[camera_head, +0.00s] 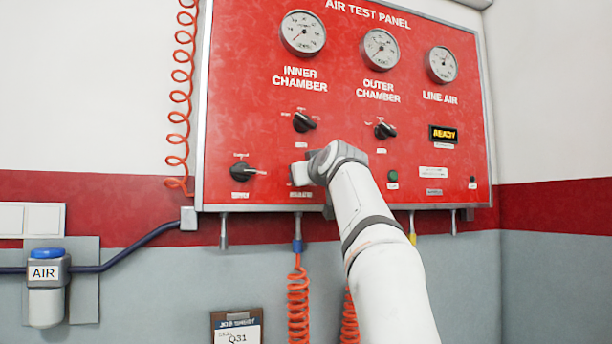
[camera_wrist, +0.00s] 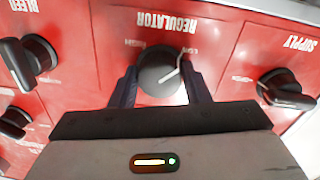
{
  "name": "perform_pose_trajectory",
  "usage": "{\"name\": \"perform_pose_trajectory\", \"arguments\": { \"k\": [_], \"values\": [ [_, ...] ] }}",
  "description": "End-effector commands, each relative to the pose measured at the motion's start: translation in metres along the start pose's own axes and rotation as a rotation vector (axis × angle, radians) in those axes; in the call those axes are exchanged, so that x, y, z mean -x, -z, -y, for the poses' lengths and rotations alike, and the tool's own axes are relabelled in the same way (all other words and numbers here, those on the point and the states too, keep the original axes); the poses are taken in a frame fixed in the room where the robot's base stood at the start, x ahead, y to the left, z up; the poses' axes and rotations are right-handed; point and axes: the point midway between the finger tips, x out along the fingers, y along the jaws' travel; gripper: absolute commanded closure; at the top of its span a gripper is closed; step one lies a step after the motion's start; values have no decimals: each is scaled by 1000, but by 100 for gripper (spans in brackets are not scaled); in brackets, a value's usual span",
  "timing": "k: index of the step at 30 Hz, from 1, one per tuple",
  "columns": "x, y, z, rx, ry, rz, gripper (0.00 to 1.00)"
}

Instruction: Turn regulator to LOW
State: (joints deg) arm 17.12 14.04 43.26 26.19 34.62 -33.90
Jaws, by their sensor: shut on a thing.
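The black regulator knob (camera_wrist: 155,66) sits on the red panel between my gripper's fingers in the wrist view. The "REGULATOR" label reads upside down above it, with "HIGH" at upper left and "LOW" at upper right. The knob's white pointer line slants toward the "LOW" mark. My gripper (camera_wrist: 161,82) is shut on the knob, with one dark finger on each side. In the head view, my wrist is against the lower middle of the panel and hides the knob.
The bleed knob (camera_wrist: 30,62) is at left. Gauges (camera_head: 303,33) and a "READY" display (camera_head: 443,134) are on the panel. An orange hose (camera_head: 298,305) hangs below.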

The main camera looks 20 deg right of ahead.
Motion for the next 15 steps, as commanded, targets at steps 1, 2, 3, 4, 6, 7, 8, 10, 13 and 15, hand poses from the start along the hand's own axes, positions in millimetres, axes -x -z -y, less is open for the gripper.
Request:
{"name": "perform_pose_trajectory", "arguments": {
  "k": [1, 2, 3, 4, 6, 7, 8, 10, 13, 15],
  "values": [
    [1, 3, -1, 2, -3, -7, 80],
    [1, 3, -1, 2, -3, -7, 80],
    [1, 4, -1, 2, -3, -8, 80],
    [1, 4, -1, 2, -3, -8, 80],
    [1, 4, -1, 2, -4, -9, 57],
    [1, 4, -1, 1, -4, -9, 54],
    [1, 4, -1, 1, -4, -9, 52],
    [1, 3, -1, 1, -3, -8, 46],
    [1, 3, 0, 1, -3, -6, 38],
    [1, 2, 0, 0, -2, -5, 36]
  ]
}}
